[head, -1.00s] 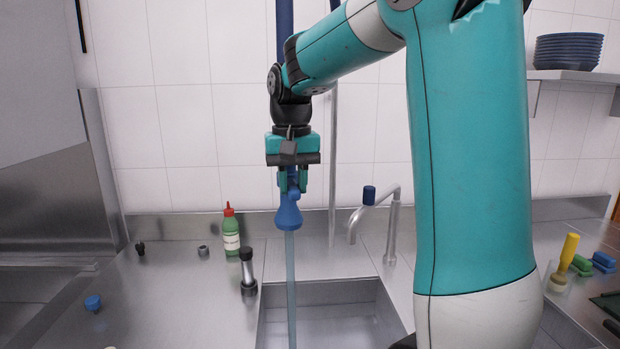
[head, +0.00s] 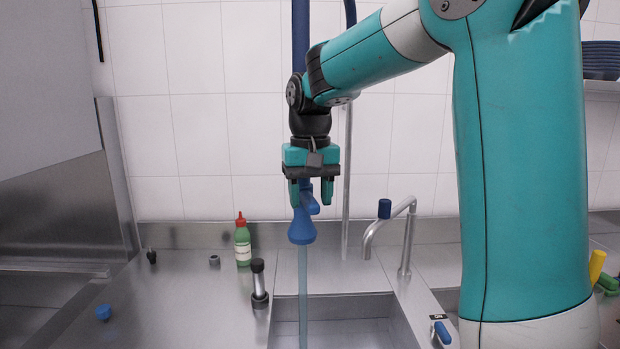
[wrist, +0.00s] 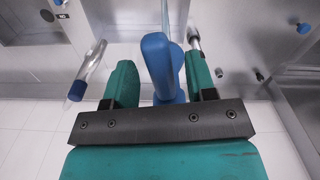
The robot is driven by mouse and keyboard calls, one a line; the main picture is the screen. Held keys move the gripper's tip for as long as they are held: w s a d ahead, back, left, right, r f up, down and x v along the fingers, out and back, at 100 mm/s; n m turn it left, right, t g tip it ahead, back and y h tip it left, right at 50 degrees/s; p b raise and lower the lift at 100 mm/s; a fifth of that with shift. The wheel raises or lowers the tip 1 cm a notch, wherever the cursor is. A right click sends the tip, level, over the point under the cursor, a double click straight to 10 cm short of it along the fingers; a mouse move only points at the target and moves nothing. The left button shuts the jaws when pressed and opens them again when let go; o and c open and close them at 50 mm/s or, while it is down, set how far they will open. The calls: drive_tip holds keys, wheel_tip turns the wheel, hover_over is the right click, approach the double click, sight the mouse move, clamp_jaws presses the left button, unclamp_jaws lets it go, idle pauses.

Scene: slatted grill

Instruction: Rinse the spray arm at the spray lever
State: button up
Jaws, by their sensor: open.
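The blue spray head with its lever (head: 302,228) hangs over the sink, nozzle down. A pale bluish stream (head: 303,285) runs from it into the sink (head: 350,294). My gripper (head: 311,194) is open, pointing down, with one finger on each side of the upper lever. In the wrist view the blue lever (wrist: 160,65) stands between the spread fingers, with a gap on both sides. No part is clearly recognisable as the spray arm. A silver tube with black ends (head: 259,285) stands on the counter left of the sink; I cannot tell whether it is that.
A green bottle with a red cap (head: 242,245) stands behind the tube. Small black, grey and blue knobs (head: 103,312) lie on the left counter. A bent tap (head: 408,240) rises right of the sink. A blue handle (head: 442,332) sits at the sink's right edge.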

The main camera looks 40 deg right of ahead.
wheel_tip(320, 180, up, 17)
drive_tip(key=shift+r, duration=0.15)
idle(0.7)
